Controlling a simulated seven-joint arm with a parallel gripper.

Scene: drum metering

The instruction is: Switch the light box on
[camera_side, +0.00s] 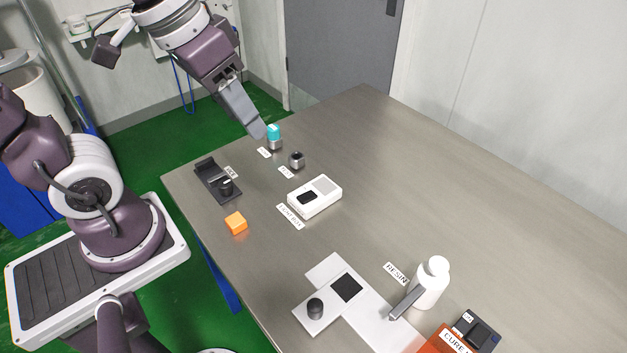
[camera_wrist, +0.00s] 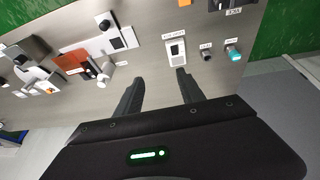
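The light box (camera_side: 328,187) is a small white box with a black switch patch and a pale grey panel on top. It lies flat on the table, with a label in front of it. In the wrist view the light box (camera_wrist: 176,57) shows just beyond the tip of the right finger. Its panel looks grey, with no clear glow. My gripper (camera_wrist: 159,76) is open and empty, its two dark fingers well apart. In the side view my gripper (camera_side: 262,131) is at the far left of the table, away from the light box, overlapping the teal-topped cylinder (camera_side: 274,131) in the picture.
A small grey cylinder (camera_side: 297,160) stands between the teal-topped one and the light box. A white bottle (camera_side: 431,283) stands front right. The table (camera_side: 440,180) behind the box is clear.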

